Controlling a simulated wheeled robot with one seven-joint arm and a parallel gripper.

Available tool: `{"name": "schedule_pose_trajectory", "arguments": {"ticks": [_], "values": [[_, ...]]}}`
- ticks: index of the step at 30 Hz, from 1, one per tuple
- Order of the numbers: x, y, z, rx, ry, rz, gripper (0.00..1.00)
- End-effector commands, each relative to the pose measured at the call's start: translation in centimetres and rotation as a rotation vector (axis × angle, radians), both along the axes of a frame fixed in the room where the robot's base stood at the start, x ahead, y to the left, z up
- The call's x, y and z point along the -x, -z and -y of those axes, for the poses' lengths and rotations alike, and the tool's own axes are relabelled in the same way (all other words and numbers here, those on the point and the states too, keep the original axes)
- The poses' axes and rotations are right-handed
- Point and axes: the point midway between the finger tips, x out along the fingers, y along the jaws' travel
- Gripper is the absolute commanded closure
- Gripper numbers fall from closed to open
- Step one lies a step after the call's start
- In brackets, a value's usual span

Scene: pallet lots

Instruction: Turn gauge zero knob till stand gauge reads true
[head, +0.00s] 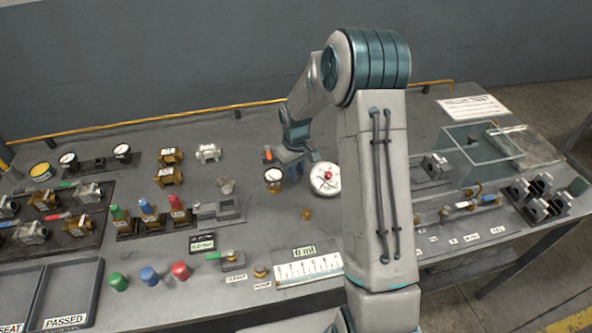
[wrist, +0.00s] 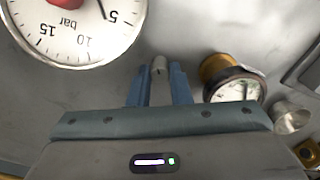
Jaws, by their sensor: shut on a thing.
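A large white round gauge (head: 325,181) with a red centre stands just right of my gripper (head: 298,163). In the wrist view the same dial (wrist: 75,45) fills the top left, marked "bar", upside down, its dark needle pointing near the 5. My gripper (wrist: 160,88) is shut, its blue fingers around a small grey knob (wrist: 159,66). The knob's base is hidden. A smaller brass-bodied gauge (head: 273,174) stands left of my gripper; it shows right of the fingers in the wrist view (wrist: 237,90), its reading too small to tell.
Valves in racks (head: 75,215) and colored caps (head: 180,271) lie to the left. A clear tank (head: 482,155) stands to the right. A small brass piece (head: 306,214) sits in front of the large gauge, with bare bench around it.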

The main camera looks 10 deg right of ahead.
Motion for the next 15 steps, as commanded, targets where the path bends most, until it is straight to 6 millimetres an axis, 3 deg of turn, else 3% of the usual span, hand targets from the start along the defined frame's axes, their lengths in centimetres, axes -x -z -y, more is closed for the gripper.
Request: {"name": "schedule_pose_trajectory", "arguments": {"ticks": [1, 2, 4, 15], "values": [[-0.04, -0.07, -0.01, 0.001, 0.000, 0.001, 1.00], [-0.04, -0.07, -0.01, 0.001, 0.000, 0.001, 0.79], [-0.04, -0.07, -0.01, 0.001, 0.000, 0.001, 0.60], [-0.07, -0.50, 0.02, 0.000, 0.002, 0.002, 0.60]]}}
